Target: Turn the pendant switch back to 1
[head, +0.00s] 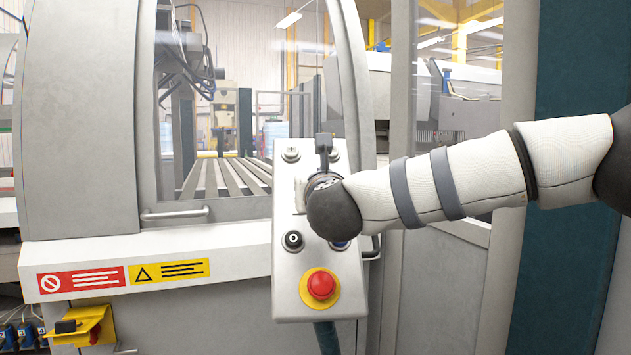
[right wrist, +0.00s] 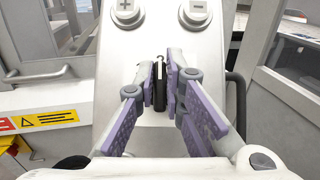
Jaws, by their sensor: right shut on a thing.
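The grey pendant (head: 290,255) hangs upright in front of the machine; its face also shows in the right wrist view (right wrist: 120,90). The black pendant switch (right wrist: 159,90) sits on it below the plus (right wrist: 125,12) and minus (right wrist: 195,12) buttons, its bar roughly upright in the right wrist view. My right gripper (right wrist: 164,72) is shut on the switch, one purple-padded finger on each side. The fingers partly cover the switch, and I cannot read its position marks. In the head view my right wrist hides most of the switch. My left gripper is out of view.
A red emergency stop (head: 320,285) on a yellow ring sits low on the pendant, with a black 0 button (head: 293,241) above it. A machine door handle (head: 175,214) is left of the pendant. A yellow main switch box (head: 88,328) is at lower left.

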